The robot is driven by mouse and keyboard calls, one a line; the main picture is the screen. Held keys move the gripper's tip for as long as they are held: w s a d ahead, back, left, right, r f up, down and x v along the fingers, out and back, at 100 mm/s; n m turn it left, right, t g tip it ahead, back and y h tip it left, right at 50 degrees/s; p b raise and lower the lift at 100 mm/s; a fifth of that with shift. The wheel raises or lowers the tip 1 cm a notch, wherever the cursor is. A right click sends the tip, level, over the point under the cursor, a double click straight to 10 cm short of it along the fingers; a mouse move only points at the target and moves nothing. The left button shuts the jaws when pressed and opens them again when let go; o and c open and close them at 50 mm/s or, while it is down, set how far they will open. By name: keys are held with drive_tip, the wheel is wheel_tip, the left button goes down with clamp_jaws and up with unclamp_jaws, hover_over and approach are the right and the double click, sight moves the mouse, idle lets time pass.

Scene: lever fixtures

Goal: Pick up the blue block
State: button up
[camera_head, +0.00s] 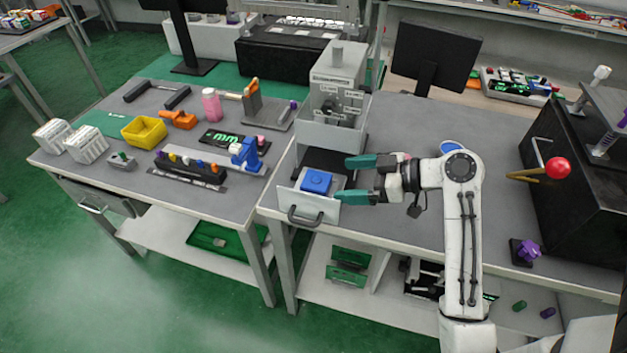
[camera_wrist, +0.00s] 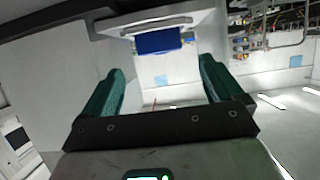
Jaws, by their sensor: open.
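The blue block (camera_head: 316,181) sits in a light, open drawer-like tray (camera_head: 322,213) at the front of the grey fixture. In the wrist view the blue block (camera_wrist: 158,41) lies ahead of the fingertips, roughly centred between them. My gripper (camera_head: 347,180) has two green fingers, spread apart, pointing left towards the block. In the wrist view my gripper (camera_wrist: 161,72) is open and empty. The fingertips are close to the block's right side in the head view; I see no clear contact.
The grey fixture (camera_head: 333,90) stands behind the tray. A dark handle (camera_head: 305,217) sticks out at the tray's front. A black box with a red-knobbed lever (camera_head: 557,168) stands at the right. The left table holds a yellow bin (camera_head: 144,131) and several tools.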

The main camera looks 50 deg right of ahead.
sight(318, 179)
drive_tip(key=p+x, duration=0.1)
drive_tip(key=x, duration=0.7)
drive_tip(key=shift+w+a, duration=0.1)
drive_tip(key=shift+w, duration=0.15)
drive_tip(key=c, duration=1.3)
drive_tip(key=shift+c, duration=0.2)
drive_tip(key=shift+r, duration=0.15)
drive_tip(key=shift+r, duration=0.6)
drive_tip(key=s+a+r+p, duration=0.9)
drive_tip(key=a+r, duration=0.1)
drive_tip(key=r, duration=0.1)
drive_tip(key=shift+a+r, duration=0.25)
drive_tip(key=shift+a, duration=0.05)
